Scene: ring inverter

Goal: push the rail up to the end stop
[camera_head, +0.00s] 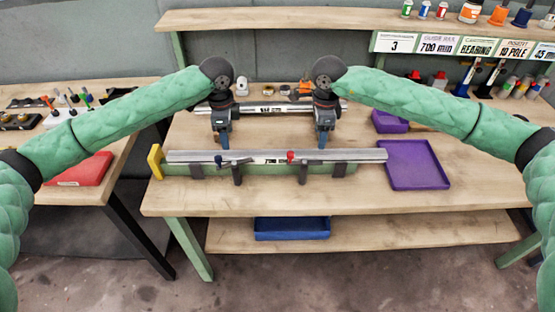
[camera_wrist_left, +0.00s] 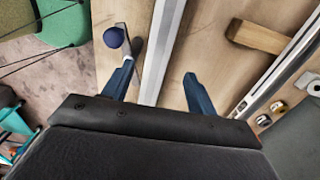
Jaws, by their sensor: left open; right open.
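The front rail (camera_head: 350,156), a long silver bar with a label at mid-length, lies along the green fixture (camera_head: 182,171). The yellow end stop (camera_head: 155,161) stands at the fixture's left end. The rail's left end is close to it; I cannot tell whether they touch. My left gripper (camera_head: 222,143) is open, pointing down over the rail's left part. In the left wrist view the rail (camera_wrist_left: 162,45) runs between its spread fingers (camera_wrist_left: 156,76). My right gripper (camera_head: 317,143) is open above the rail's right part.
Clamp levers with a blue knob (camera_head: 218,159) and a red knob (camera_head: 290,156) stand on the fixture; the blue one also shows in the left wrist view (camera_wrist_left: 113,37). A second rail (camera_head: 265,107) lies behind. A purple tray (camera_head: 440,181) sits at the front rail's right end.

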